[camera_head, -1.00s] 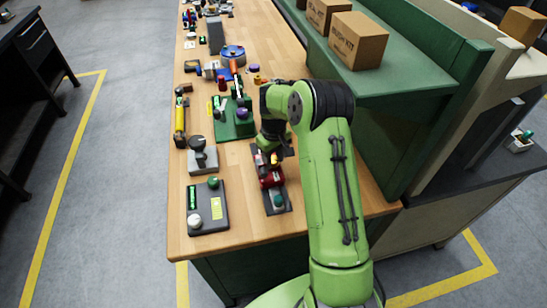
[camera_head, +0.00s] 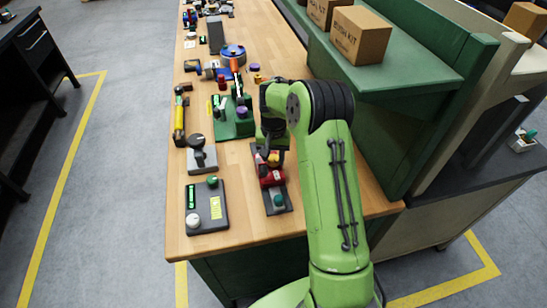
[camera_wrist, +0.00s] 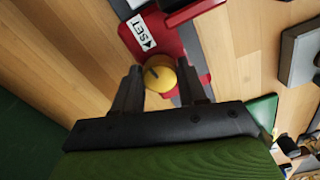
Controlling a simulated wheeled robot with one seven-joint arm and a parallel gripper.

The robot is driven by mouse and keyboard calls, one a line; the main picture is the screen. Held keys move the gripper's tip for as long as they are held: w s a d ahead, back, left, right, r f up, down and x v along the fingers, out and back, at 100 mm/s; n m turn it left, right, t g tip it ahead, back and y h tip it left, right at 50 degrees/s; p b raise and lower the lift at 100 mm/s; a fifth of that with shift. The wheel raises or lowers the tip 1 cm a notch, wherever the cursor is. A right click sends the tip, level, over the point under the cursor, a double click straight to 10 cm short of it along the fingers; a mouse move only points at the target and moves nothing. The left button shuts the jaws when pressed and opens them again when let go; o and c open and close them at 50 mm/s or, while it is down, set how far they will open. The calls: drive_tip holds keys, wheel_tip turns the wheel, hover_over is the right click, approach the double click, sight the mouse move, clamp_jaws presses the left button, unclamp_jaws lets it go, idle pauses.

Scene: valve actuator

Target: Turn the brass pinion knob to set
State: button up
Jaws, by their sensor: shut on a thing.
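The brass pinion knob (camera_wrist: 160,75) is round and sits between my two fingers in the wrist view. My gripper (camera_wrist: 160,88) is shut on it, with one dark finger at each side. The knob is on a red actuator body (camera_wrist: 197,52) that carries a white label (camera_wrist: 141,33) reading SET with a black arrow. In the head view the red actuator also shows (camera_head: 270,178) on a dark base plate, below my gripper (camera_head: 271,156). The knob's marking is too small to read, and my fingers hide part of its edge.
A grey box with a black dial (camera_head: 202,158) and a dark panel with green and white knobs (camera_head: 208,207) stand to the left on the wooden bench (camera_head: 250,232). A green fixture (camera_head: 232,120) stands behind. A green shelf with cardboard boxes (camera_head: 358,36) borders the right.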

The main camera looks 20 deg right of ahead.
sight(273, 158)
drive_tip(key=shift+r+m, duration=0.1)
drive_tip(key=shift+m, duration=0.7)
drive_tip(key=o, duration=1.1)
drive_tip(key=shift+c, duration=0.2)
wheel_tip(273, 158, up, 16)
drive_tip(key=p, duration=0.2)
